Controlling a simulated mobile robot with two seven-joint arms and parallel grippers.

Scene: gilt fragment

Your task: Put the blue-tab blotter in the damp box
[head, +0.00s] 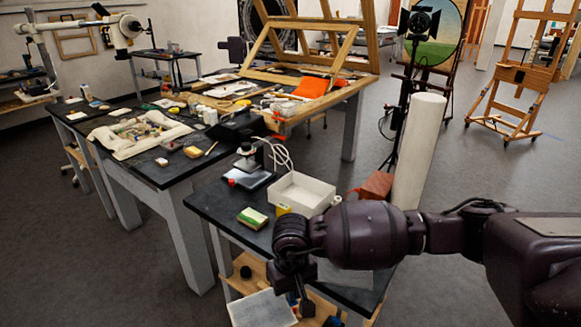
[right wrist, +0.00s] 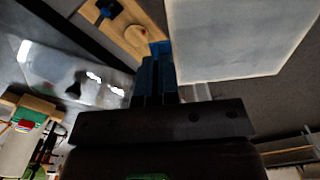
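My right gripper (head: 301,300) points down past the near edge of the dark table. In the right wrist view its fingers (right wrist: 155,90) are close together on a blue tab (right wrist: 160,50). The tab is at the edge of a flat, pale grey blotter (right wrist: 238,38). The blotter (head: 262,308) also shows in the head view, beside the fingertips and below table height. An open white box (head: 301,176), which looks like the damp box, stands on the table beyond my right forearm. My forearm and wrist pass in front of its near side. My left gripper is out of view.
A green-and-cream block (head: 252,218) and a small yellow object (head: 283,209) lie near the white box. A tall white column (head: 418,150) and a reddish block (head: 377,185) are to the right. A wooden shelf (head: 246,268) is below.

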